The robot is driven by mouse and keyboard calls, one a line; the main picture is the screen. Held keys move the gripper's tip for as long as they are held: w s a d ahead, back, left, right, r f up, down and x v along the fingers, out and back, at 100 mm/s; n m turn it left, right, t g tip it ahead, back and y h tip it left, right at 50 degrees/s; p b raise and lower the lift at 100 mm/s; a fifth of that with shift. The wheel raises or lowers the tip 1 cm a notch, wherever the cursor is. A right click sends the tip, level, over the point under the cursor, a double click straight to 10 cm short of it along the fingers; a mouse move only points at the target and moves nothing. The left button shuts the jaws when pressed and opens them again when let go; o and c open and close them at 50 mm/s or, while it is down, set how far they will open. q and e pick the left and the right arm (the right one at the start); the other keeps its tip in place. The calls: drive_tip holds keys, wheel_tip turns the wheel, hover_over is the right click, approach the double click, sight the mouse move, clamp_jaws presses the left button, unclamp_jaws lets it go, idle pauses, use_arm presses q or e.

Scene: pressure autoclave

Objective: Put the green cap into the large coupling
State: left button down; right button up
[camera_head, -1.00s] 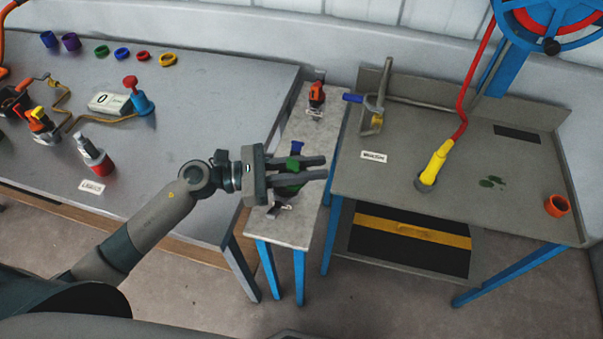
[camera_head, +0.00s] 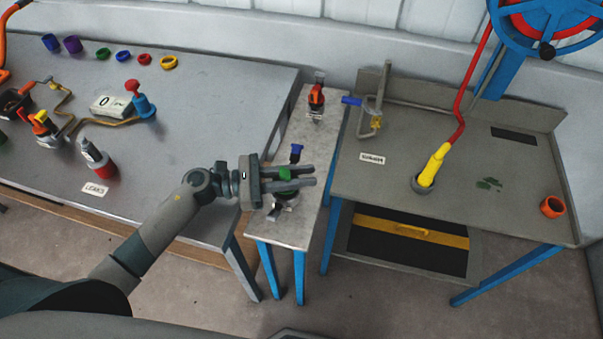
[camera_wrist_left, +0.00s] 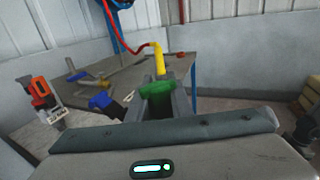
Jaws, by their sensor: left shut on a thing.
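The green cap (camera_head: 286,173) is between the fingers of my left gripper (camera_head: 310,175), which is shut on it above the narrow bench. It also shows in the left wrist view (camera_wrist_left: 157,88) between the two fingers. Just below the cap, a silvery metal fitting (camera_head: 284,198) with a blue lever (camera_head: 296,150) beside it stands on the bench, partly hidden by the gripper. I cannot tell for sure whether this is the large coupling, or whether the cap touches it. My right gripper is not in view.
The narrow bench (camera_head: 308,140) also bears an orange-handled fitting (camera_head: 316,97) at its far end. A grey table (camera_head: 190,100) with coloured rings stands left. A metal table (camera_head: 400,190) with a yellow hose end (camera_head: 434,165) and an orange ring (camera_head: 552,206) stands right.

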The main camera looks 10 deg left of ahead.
use_arm(q)
drive_tip(key=shift+f, duration=0.2)
drive_tip(key=shift+f, duration=0.1)
drive_tip(key=shift+f+b, duration=0.25)
drive_tip(key=shift+b, duration=0.2)
drive_tip(key=c, duration=1.8)
unclamp_jaws()
drive_tip(key=shift+o, duration=1.1)
drive_tip(key=shift+r, duration=0.1)
